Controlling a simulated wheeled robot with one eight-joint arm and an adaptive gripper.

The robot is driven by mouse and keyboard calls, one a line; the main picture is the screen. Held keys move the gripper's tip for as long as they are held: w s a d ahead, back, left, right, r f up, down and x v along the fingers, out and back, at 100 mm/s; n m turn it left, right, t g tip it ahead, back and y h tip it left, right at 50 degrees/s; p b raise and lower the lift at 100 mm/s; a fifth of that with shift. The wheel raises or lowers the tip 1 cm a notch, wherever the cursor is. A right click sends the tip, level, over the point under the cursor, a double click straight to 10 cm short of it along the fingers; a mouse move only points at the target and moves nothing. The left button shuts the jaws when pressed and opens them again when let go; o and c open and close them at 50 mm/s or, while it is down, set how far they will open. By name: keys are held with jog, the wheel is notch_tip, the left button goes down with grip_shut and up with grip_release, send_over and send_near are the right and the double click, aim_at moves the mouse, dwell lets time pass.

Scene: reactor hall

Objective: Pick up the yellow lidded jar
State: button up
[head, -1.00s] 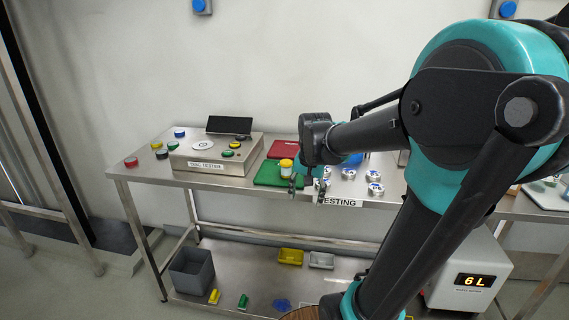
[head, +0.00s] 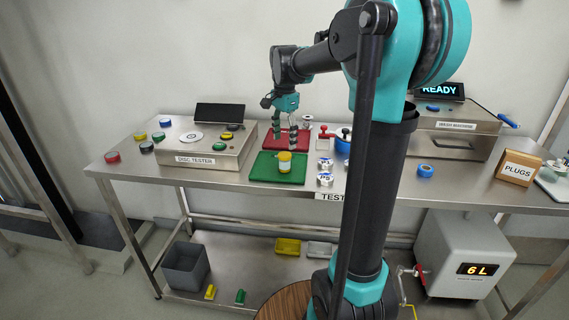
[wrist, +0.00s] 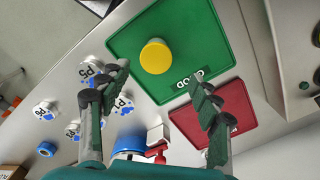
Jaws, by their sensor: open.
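The yellow lidded jar (head: 284,163) stands upright on the green mat (head: 262,172) on the steel table. Its clear body shows below the yellow lid in the head view. My gripper (head: 286,146) is open and empty, pointing down behind the jar, over the red mat. In the wrist view the open fingers (wrist: 163,80) stand apart, with the lid beyond the tips and between their lines. The fingers do not touch the jar there.
The red mat (head: 301,143) lies behind the green one. The disc tester (head: 208,147) stands to the left. White labelled discs (head: 325,180), a blue pot (head: 343,140) and a red-handled item (head: 325,131) are to the right. My arm hides part of the table.

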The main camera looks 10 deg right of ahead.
aim_at(285, 154)
notch_tip(285, 154, down, 3)
jog(key=shift+f, duration=0.2)
jog(key=shift+s+f, duration=0.2)
jog(key=shift+f, duration=1.2)
jog(key=shift+s+f, duration=0.2)
jog(key=shift+f, duration=1.15)
jog(key=shift+c, duration=0.6)
jog(key=c, duration=1.2)
